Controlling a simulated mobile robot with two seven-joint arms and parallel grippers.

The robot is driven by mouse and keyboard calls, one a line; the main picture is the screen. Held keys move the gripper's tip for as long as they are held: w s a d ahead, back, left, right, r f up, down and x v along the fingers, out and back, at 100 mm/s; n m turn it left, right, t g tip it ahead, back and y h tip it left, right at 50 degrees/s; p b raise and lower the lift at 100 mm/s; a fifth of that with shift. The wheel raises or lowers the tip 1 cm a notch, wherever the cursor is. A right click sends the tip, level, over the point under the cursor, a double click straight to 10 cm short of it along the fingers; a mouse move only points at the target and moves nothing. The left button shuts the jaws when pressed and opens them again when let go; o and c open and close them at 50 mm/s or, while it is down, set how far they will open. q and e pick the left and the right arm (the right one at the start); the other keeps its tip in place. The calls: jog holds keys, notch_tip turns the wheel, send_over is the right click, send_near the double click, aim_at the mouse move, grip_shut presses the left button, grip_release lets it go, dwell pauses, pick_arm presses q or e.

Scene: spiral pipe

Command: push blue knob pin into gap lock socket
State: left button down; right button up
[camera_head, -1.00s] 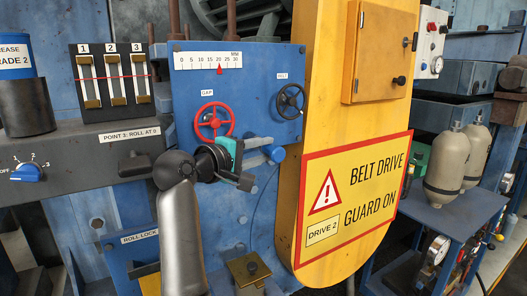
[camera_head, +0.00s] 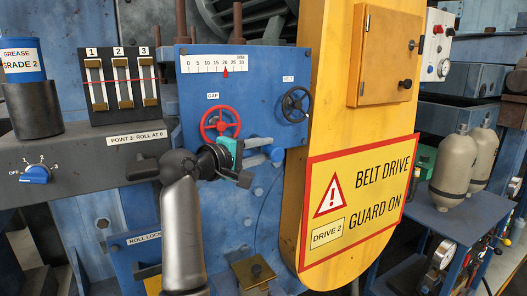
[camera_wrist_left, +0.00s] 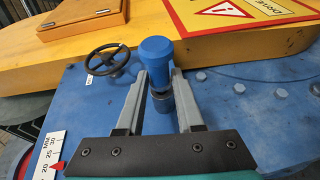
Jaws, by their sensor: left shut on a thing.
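The blue knob pin (camera_head: 275,154) stands out from the blue panel, below and right of the red GAP handwheel (camera_head: 220,124). My left gripper (camera_head: 268,151) is shut on it. In the left wrist view the round blue knob (camera_wrist_left: 156,60) sits between the fingertips (camera_wrist_left: 159,76), one finger on each side, with a grey collar (camera_wrist_left: 162,102) below it. The gap lock socket cannot be made out; the knob, collar and fingers cover that part of the panel. My right gripper is not in view.
The yellow belt guard (camera_head: 295,210) rises close to the right of the knob. A black handwheel (camera_head: 295,104) is above it; it also shows in the left wrist view (camera_wrist_left: 108,60). The gap scale (camera_head: 212,64) is at the panel's top. A brass block (camera_head: 253,273) is below.

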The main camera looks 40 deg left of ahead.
pick_arm(q)
jog(key=shift+w+a+r, duration=0.1)
jog(key=shift+w+a, duration=0.2)
jog(key=shift+a, duration=0.4)
jog(key=shift+c, duration=2.3)
grip_release()
jog(key=s+d+b, duration=0.3)
jog(key=s+d, duration=0.2)
jog(key=d, duration=0.5)
jog(key=s+d+f+m+g+h+b, duration=0.1)
jog(key=d+f+m+g+b, duration=0.2)
jog(key=f, duration=1)
jog(key=s+d+f+m+g+h+b, duration=0.1)
jog(key=d+f+m+g+b, duration=0.3)
jog(key=f, duration=1)
jog(key=shift+s+d+f+g+b, duration=0.15)
jog(key=shift+s+d+g+b, duration=0.5)
jog(key=shift+b, duration=0.35)
